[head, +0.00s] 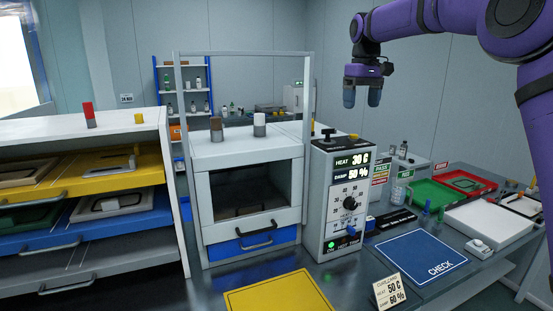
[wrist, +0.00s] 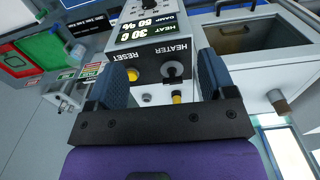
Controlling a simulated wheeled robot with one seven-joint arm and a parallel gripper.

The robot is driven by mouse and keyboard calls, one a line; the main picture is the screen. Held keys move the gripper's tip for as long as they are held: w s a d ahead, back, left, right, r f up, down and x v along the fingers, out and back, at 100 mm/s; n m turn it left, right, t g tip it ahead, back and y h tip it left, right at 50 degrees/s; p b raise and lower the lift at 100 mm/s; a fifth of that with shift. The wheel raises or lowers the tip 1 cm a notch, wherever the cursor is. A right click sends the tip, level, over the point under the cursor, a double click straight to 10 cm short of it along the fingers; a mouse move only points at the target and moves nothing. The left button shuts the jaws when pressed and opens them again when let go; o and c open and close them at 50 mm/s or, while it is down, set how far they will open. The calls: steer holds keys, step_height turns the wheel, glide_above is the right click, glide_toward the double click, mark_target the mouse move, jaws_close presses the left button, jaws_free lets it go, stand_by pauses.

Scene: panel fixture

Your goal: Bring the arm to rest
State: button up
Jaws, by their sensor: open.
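My purple arm reaches in from the upper right in the head view. My gripper (head: 362,97) hangs at its end, fingers pointing down, above and a little right of the grey heater control box (head: 335,205). Its two blue fingertips are apart with nothing between them. The box display reads HEAT 30 C and DAMP 50 %. The fingers look clear of the box.
A white chamber (head: 250,185) with a tall frame stands left of the box. A blue CHECK mat (head: 420,255), a card, and red, green and white trays lie right. Open air surrounds the gripper.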

steer(key=s+d+r+m+t, duration=0.1)
steer(key=s+d+r, duration=0.1)
steer(key=s, duration=1)
steer(key=s+d+r+m+t, duration=0.1)
steer(key=s+d+t, duration=0.1)
steer(key=s, duration=1)
steer(key=s+d+f+m+t, duration=0.1)
steer(key=s+f, duration=0.5)
steer(key=s, duration=0.4)
steer(key=s+d+f+m+t, duration=0.1)
steer(key=s+f, duration=0.4)
steer(key=s, duration=0.5)
steer(key=shift+s+d+f, duration=0.3)
steer(key=shift+d+f, duration=0.1)
steer(key=shift+d, duration=0.3)
